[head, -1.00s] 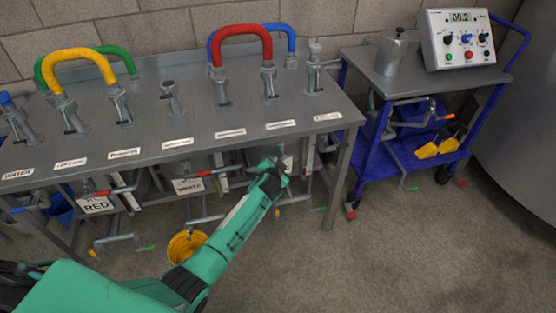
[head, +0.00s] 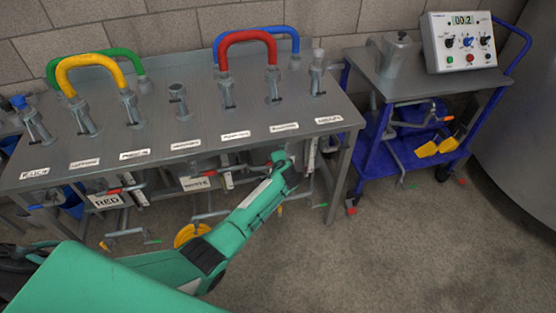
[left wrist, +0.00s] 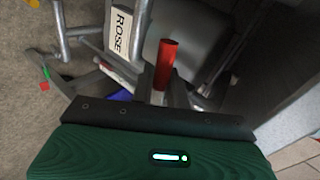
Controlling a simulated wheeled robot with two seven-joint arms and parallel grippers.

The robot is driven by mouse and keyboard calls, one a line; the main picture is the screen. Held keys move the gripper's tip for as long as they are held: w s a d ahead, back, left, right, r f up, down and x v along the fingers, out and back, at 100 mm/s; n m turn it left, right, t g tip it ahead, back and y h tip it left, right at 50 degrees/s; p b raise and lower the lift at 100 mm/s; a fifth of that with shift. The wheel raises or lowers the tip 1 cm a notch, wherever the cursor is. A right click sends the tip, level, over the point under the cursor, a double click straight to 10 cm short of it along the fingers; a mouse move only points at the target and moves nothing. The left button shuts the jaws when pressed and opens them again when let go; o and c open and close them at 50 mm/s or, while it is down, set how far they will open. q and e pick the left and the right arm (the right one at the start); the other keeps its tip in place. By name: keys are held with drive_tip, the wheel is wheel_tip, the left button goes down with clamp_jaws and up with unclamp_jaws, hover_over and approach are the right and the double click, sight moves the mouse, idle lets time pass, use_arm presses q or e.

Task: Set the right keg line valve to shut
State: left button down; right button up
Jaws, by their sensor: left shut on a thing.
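My left arm reaches in from the left in the head view, and its gripper end (head: 282,160) is at the front edge of the steel table, toward its right end. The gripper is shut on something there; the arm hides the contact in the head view. In the left wrist view a red valve handle (left wrist: 166,65) stands just beyond the gripper body, and its lower end goes behind the dark gripper edge. A white tag reading ROSE (left wrist: 121,32) hangs beside it. My right gripper is in neither view.
The steel table (head: 215,125) carries coloured hose loops. RED (head: 107,201) and WHITE (head: 197,183) tags hang under it, with a red-handled valve (head: 126,189) near RED. A yellow bucket (head: 190,235) is behind my arm.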

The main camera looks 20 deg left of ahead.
use_arm(q)
drive_tip(key=shift+r+m+g, duration=0.25)
drive_tip(key=shift+m+g, duration=0.05)
drive_tip(key=shift+m, duration=0.1)
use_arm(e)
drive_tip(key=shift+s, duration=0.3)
use_arm(q)
drive_tip(key=shift+y+p, duration=0.3)
drive_tip(key=shift+y, duration=0.1)
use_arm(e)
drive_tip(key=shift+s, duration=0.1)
use_arm(q)
drive_tip(key=c, duration=1.7)
unclamp_jaws()
drive_tip(key=shift+c, duration=0.2)
